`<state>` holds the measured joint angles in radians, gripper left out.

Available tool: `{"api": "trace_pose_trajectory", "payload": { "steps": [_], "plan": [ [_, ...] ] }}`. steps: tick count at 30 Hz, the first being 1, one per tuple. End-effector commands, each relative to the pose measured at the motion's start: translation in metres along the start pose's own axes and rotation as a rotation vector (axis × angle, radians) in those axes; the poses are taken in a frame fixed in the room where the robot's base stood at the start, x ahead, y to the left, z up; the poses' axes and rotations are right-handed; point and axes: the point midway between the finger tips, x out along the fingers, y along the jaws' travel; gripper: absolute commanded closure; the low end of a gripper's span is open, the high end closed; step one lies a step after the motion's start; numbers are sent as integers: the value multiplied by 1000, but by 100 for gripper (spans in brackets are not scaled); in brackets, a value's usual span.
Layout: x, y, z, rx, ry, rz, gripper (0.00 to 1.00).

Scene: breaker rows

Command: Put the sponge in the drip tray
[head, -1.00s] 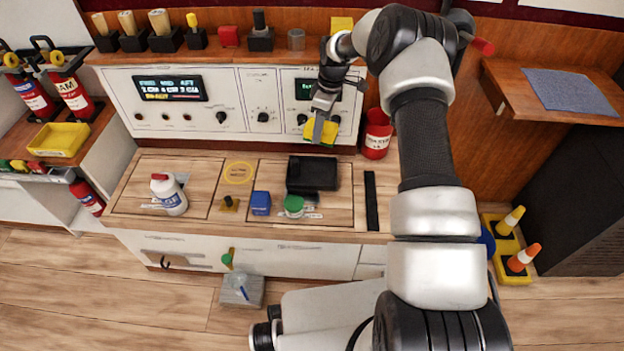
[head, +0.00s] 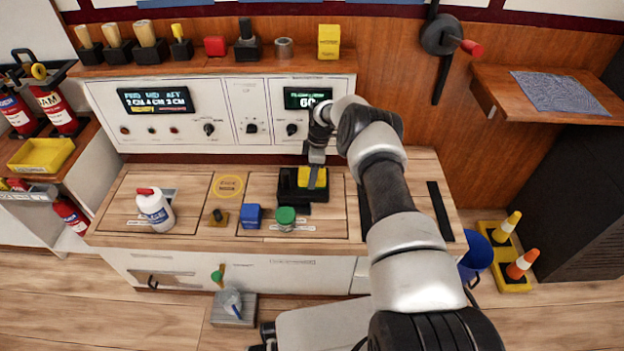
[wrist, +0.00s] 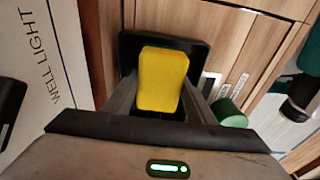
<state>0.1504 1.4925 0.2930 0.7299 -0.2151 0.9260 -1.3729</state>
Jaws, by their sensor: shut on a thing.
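The yellow sponge (head: 313,177) is held in my gripper (head: 314,172), which is shut on it. In the wrist view the sponge (wrist: 163,79) sits between the two fingers. The black drip tray (head: 290,189) lies on the wooden counter, directly below and around the sponge in the head view. In the wrist view the tray (wrist: 130,50) shows behind the sponge. I cannot tell whether the sponge touches the tray floor, since the sponge and fingers hide it.
A green-lidded jar (head: 285,218) stands close in front of the tray, with a blue block (head: 251,215) to its left. A white bottle (head: 155,209) stands further left. The control panel (head: 222,115) rises behind. A black strip (head: 440,211) lies right of my arm.

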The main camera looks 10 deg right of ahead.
Motion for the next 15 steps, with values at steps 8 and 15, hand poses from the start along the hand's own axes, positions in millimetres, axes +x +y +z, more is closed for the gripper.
{"api": "trace_pose_trajectory", "payload": {
  "steps": [8,15],
  "plan": [
    [15,1,2,0,0,2,71],
    [20,0,2,0,1,0,47]
  ]
}}
